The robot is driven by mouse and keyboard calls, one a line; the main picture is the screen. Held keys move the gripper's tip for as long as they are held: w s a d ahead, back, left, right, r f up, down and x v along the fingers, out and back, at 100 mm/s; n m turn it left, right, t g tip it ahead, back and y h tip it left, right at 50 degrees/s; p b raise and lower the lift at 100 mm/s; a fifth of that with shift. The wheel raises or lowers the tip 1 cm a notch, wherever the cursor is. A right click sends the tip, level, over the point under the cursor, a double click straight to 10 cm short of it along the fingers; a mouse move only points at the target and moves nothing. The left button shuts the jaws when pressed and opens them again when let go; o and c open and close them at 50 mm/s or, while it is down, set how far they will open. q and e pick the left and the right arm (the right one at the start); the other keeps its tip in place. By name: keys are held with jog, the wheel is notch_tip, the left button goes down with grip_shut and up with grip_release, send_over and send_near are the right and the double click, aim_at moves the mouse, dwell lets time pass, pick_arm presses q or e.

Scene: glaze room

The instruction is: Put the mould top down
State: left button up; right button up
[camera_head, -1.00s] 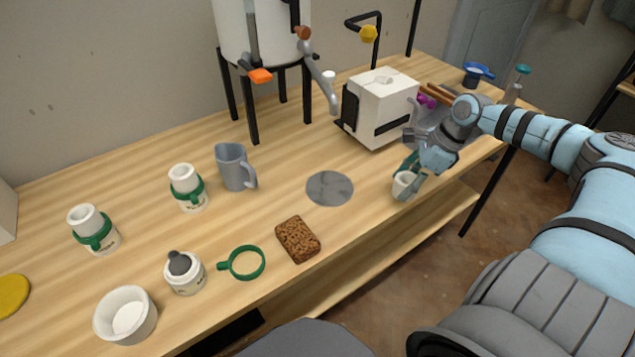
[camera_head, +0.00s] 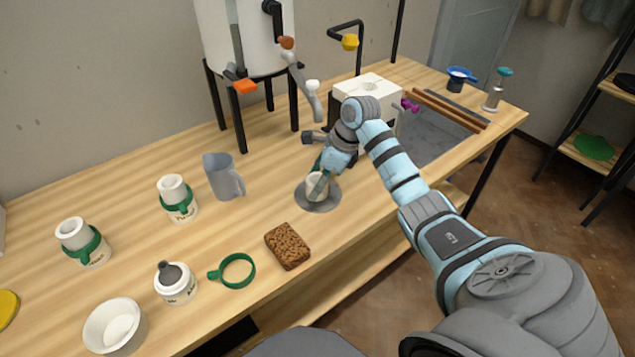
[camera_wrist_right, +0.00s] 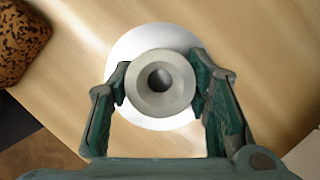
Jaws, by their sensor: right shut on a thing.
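The mould top (camera_head: 316,186) is a small pale round piece with a dark hole in its upper face. My right gripper (camera_head: 319,174) is shut on it. In the right wrist view the mould top (camera_wrist_right: 160,84) sits between the two green finger pads of my right gripper (camera_wrist_right: 162,95). It is over the round grey disc (camera_head: 322,207) on the table, which looks bright in the wrist view (camera_wrist_right: 122,47). I cannot tell whether it touches the disc. My left gripper is not in view.
A brown sponge (camera_head: 288,246) lies just in front of the disc and a green ring (camera_head: 237,271) left of it. A grey jug (camera_head: 223,178), green-banded white moulds (camera_head: 177,198) and a white bowl (camera_head: 113,326) stand to the left. A white box (camera_head: 366,96) is behind.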

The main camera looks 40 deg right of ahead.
jog(key=o, duration=1.2)
jog(key=shift+f, duration=0.1)
jog(key=shift+s+d+r, duration=0.1)
jog(key=shift+r, duration=0.2)
jog(key=s+d, duration=0.5)
jog(key=s, duration=0.1)
jog(key=s+d, duration=0.3)
jog(key=shift+d+r+b, duration=0.3)
jog(key=shift+r, duration=0.05)
jog(key=shift+a, duration=0.1)
